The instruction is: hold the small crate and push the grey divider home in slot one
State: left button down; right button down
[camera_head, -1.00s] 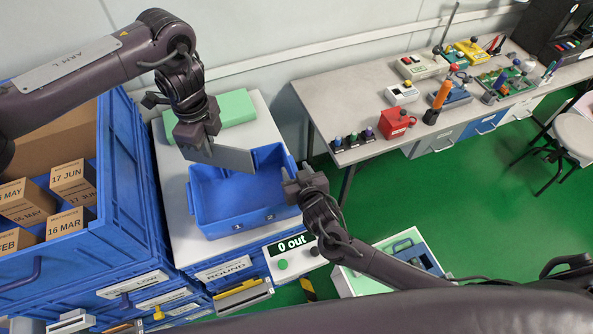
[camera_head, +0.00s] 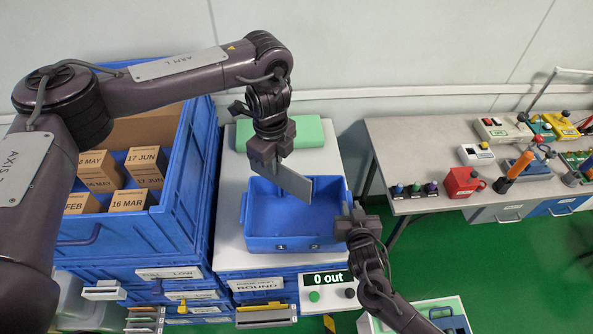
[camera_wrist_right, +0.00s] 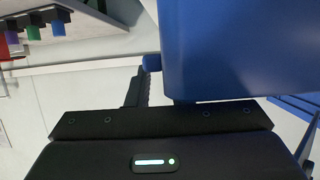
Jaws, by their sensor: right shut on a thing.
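The small blue crate (camera_head: 270,228) stands on a white-topped stand, with labels 1 and 2 on its front wall. My left gripper (camera_head: 269,163) is shut on the grey divider (camera_head: 296,186) by its upper left end. The divider is tilted, its right end lower, and is over the crate's opening; whether it touches a slot I cannot tell. My right gripper (camera_head: 348,216) is shut on the crate's right wall. In the right wrist view the blue crate wall (camera_wrist_right: 240,50) fills the upper right; the fingertips are mostly hidden.
A green block (camera_head: 305,134) lies behind the crate. A large blue bin (camera_head: 180,205) with dated boxes stands to the left. A bench (camera_head: 430,145) with testers stands to the right.

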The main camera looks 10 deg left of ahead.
pick_arm(q)
jog(key=f+m, duration=0.1)
jog(key=m, duration=0.2)
jog(key=f+m, duration=0.1)
jog(key=m, duration=0.3)
jog(key=f+m, duration=0.1)
jog(key=m, duration=0.2)
jog(key=shift+w+d+f+m, duration=0.15)
jog(key=shift+w+d+m, duration=0.15)
jog(key=shift+d, duration=0.1)
jog(key=shift+f, duration=0.1)
jog(key=shift+f, duration=2.2)
jog(key=shift+f, duration=5.35)
